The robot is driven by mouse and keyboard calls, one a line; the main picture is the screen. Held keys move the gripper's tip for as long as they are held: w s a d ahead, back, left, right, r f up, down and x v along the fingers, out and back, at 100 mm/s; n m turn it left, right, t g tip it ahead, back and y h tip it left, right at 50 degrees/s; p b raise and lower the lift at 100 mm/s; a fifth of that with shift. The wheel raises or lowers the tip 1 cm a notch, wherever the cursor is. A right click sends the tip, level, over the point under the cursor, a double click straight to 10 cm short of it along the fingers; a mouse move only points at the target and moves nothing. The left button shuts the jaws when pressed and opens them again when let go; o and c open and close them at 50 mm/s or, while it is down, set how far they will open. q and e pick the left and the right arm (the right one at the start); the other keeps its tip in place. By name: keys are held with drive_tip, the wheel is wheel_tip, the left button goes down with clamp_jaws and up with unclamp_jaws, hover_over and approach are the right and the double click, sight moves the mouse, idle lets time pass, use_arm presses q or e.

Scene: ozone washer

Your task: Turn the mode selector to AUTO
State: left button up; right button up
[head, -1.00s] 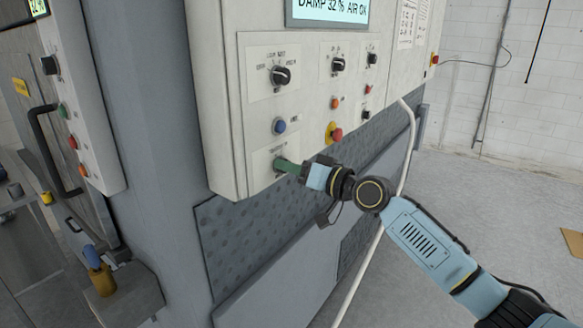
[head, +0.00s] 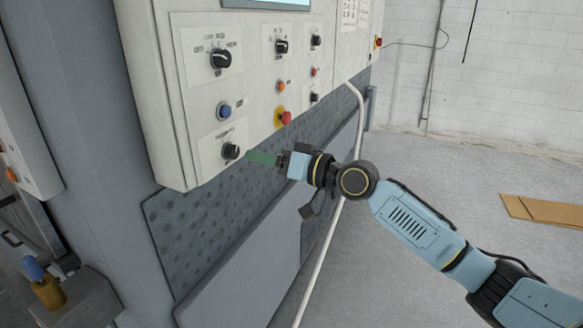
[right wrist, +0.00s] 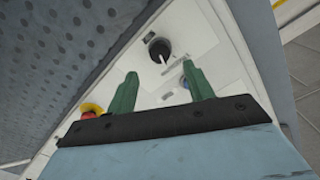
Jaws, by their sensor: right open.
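A black rotary knob with a plate around it (head: 231,151) sits at the lower left of the white control panel, below a blue button. Its printed labels are too small to read, so I cannot confirm that it is the mode selector. It also shows in the right wrist view (right wrist: 159,48), its white pointer line aimed roughly toward the blue button (right wrist: 184,82). My right gripper (head: 250,157) is beside the knob on its right. In the right wrist view its green fingers (right wrist: 161,70) are apart and empty, with the knob beyond the tips. My left gripper is out of view.
The panel (head: 160,120) also carries a larger black knob (head: 220,59), another knob (head: 281,46), an orange button (head: 281,87) and a red mushroom button on yellow (head: 284,118). A white pipe (head: 337,200) runs behind my right wrist.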

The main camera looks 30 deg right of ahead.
drive_tip(key=b+v, duration=0.1)
drive_tip(key=v, duration=0.5)
drive_tip(key=shift+s+d, duration=0.25)
drive_tip(key=shift+s, duration=0.05)
drive_tip(key=shift+f, duration=0.1)
